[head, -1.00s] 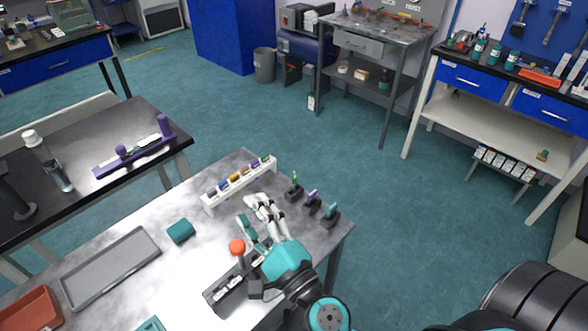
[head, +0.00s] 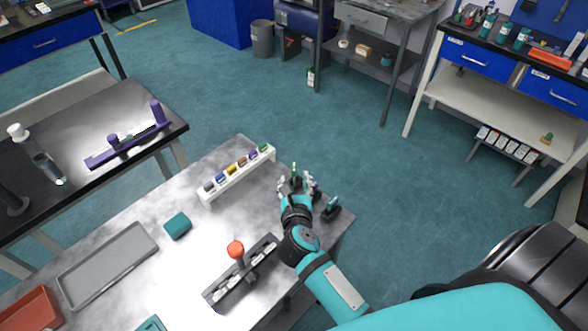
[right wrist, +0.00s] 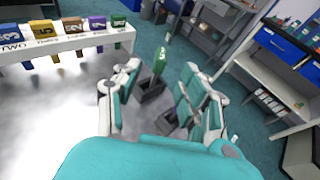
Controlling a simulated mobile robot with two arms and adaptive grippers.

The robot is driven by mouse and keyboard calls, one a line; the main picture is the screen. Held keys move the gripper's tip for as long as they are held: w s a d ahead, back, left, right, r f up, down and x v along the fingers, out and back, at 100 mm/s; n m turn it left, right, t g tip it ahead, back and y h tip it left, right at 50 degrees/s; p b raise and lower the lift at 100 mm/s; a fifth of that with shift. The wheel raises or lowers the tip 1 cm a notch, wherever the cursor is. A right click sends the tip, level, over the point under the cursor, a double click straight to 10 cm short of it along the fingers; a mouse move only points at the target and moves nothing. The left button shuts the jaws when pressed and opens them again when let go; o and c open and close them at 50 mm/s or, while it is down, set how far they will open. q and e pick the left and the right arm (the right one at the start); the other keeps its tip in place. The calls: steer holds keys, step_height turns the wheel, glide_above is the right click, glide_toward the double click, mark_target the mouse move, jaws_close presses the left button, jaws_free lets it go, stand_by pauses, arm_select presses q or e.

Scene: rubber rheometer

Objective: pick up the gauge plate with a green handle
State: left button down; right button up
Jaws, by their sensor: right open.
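The gauge plate with a green handle (head: 294,170) stands upright in a small dark holder near the table's far right corner. In the right wrist view its green handle (right wrist: 160,60) rises from the dark block between my fingers, a little beyond them. My right gripper (head: 297,187) is open around the near side of it; the wrist view shows its spread fingers (right wrist: 152,88) with nothing held. The purple-handled plate's holder (right wrist: 168,122) is partly hidden behind the right finger. My left gripper is not in view.
A white rack (head: 237,176) of several coloured blocks stands left of the gripper. A dark fixture with an orange knob (head: 236,249), a teal block (head: 177,226), a grey tray (head: 108,265) and an orange bin (head: 32,308) occupy the table.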

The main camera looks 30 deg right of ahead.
mark_target(294, 169)
steer(key=shift+w+d+f, duration=0.2)
steer(key=shift+w+d, duration=0.05)
steer(key=shift+w, duration=0.4)
steer(key=shift+w+d, duration=0.15)
steer(key=shift+w, duration=0.1)
steer(key=x, duration=0.1)
steer(key=p+x, duration=0.1)
steer(key=x, duration=0.2)
steer(key=shift+w+d+r, duration=0.15)
steer(key=shift+w+d, duration=0.05)
steer(key=shift+w, duration=0.25)
steer(key=shift+s, duration=0.1)
steer(key=shift+c, duration=0.7)
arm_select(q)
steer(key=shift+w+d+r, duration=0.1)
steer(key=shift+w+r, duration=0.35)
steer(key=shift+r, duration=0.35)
arm_select(e)
jaws_close()
